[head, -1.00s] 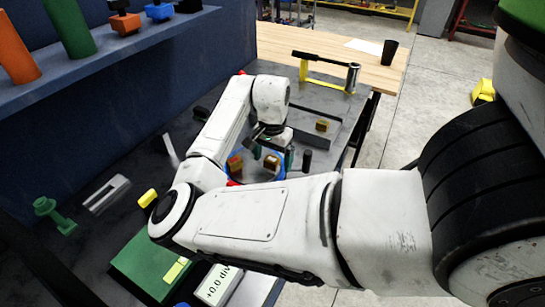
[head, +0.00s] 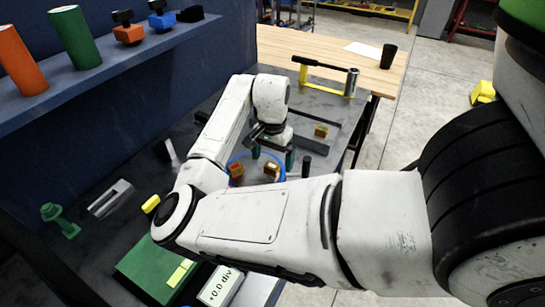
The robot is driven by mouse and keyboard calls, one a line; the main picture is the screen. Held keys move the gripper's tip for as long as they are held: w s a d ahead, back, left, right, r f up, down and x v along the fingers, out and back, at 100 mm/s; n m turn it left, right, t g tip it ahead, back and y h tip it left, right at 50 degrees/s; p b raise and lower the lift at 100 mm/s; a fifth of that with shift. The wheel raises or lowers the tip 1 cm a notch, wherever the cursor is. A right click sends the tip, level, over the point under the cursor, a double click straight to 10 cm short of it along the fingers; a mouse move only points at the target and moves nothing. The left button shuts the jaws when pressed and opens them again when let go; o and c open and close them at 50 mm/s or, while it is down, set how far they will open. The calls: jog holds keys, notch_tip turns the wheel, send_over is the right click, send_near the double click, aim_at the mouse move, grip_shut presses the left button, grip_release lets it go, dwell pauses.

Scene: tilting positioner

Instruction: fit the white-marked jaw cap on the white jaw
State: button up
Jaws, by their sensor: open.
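A round fixture with a blue rim (head: 231,160) stands on the dark bench, partly hidden by my arm. Two small brown-orange blocks show at it, a left one (head: 237,169) and a right one (head: 272,168) with a pale patch. A similar brass-coloured block (head: 321,131) sits apart, in the shallow tray behind to the right. I cannot tell which piece is the white jaw or the white-marked cap. My gripper (head: 273,158) points down over the fixture, its dark green fingers spread. The right block shows between them, and I see nothing held.
A grey tray (head: 313,146) lies behind the fixture, and a black cylinder (head: 306,166) stands to its right. A yellow stand with a black-handled tool (head: 322,81) is farther back. A green box (head: 160,265) and a display (head: 219,285) are in front. A shelf runs at left.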

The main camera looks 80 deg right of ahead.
notch_tip(320, 180, up, 2)
jog(key=shift+r+p, duration=0.15)
jog(key=shift+p, duration=0.7)
jog(key=shift+r, duration=0.95)
